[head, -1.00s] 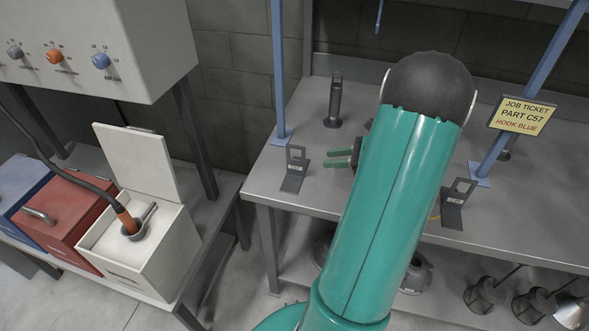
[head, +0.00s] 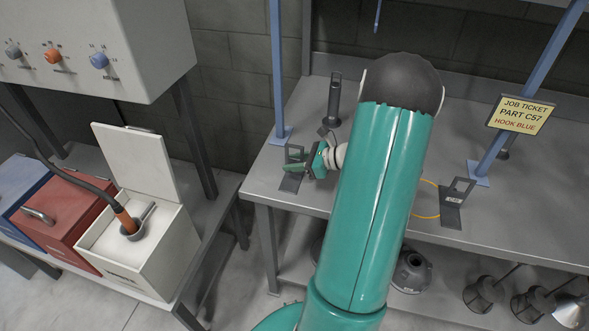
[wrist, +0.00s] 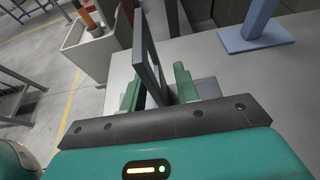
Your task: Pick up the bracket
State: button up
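A dark grey upright bracket (head: 291,182) with a window cut in its plate and a flat foot stands at the left front of the bench. My gripper (head: 298,168) is at this bracket, coming from the right. In the wrist view the bracket's plate (wrist: 147,66) stands between the two green fingers of my gripper (wrist: 157,88). The fingers are apart, one on each side of the plate, and a gap shows at least on the right. A second similar bracket (head: 457,203) stands on the right side of the bench, away from my gripper.
A blue post (head: 278,70) rises behind the left bracket; its foot (wrist: 254,38) is near in the wrist view. An orange loop (head: 428,207) lies beside the right bracket. A job ticket (head: 523,114) hangs at right.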

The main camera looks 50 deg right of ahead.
grip_shut()
jog(key=shift+r, duration=0.15)
